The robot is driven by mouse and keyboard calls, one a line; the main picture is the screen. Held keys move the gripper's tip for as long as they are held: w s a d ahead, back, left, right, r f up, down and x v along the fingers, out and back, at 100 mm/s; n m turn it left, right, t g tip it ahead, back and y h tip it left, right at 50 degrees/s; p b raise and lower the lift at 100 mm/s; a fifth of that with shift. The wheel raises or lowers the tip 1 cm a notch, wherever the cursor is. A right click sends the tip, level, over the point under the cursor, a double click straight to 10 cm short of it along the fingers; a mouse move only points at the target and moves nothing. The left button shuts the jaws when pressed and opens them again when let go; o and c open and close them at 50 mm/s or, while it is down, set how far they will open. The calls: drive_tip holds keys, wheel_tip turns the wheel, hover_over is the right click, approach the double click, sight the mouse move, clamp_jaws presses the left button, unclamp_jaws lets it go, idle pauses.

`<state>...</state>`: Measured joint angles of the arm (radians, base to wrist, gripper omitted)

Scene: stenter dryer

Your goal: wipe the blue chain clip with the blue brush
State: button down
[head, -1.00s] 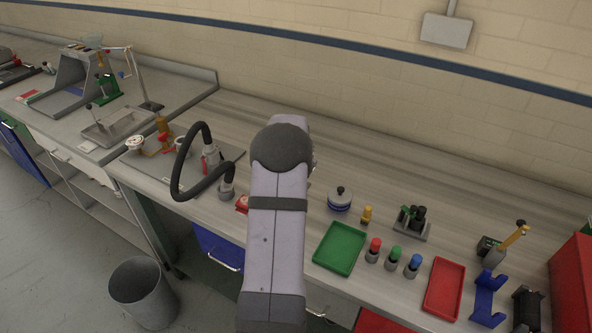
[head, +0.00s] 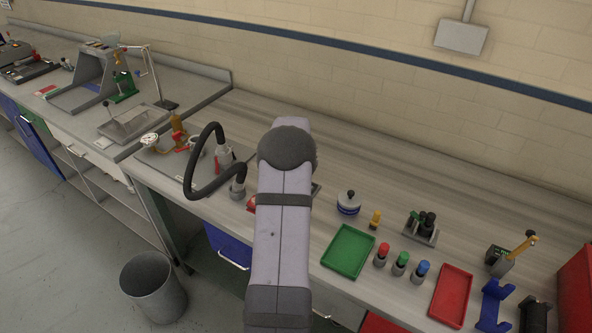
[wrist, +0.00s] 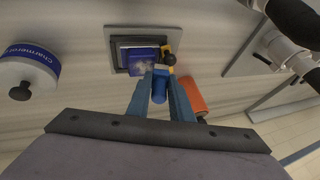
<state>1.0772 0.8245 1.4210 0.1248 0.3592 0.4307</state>
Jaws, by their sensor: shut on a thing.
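In the wrist view my gripper (wrist: 160,92) is shut on a blue cylindrical piece (wrist: 160,78), which looks like the blue brush's handle; its far end is hard to see. Just beyond the fingertips is a grey plate with a dark recessed frame (wrist: 122,68). In it lies a blue block (wrist: 143,56), probably the blue chain clip, with a yellow and black part (wrist: 169,58) at its right. I cannot tell whether the brush touches the clip. In the head view my arm hides the gripper and most of this spot.
An orange cylinder (wrist: 194,93) lies close right of the fingers. A white and blue jar (head: 348,203) stands right of my arm. Green tray (head: 348,250), red tray (head: 451,293) and several colour-topped holders are farther right. A black hose (head: 190,165) arches at the left.

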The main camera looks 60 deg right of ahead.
drive_tip(key=shift+r+p, duration=1.95)
drive_tip(key=shift+r, duration=1)
drive_tip(key=shift+r, duration=0.1)
drive_tip(key=shift+r+p, duration=1)
drive_tip(key=shift+r, duration=0.45)
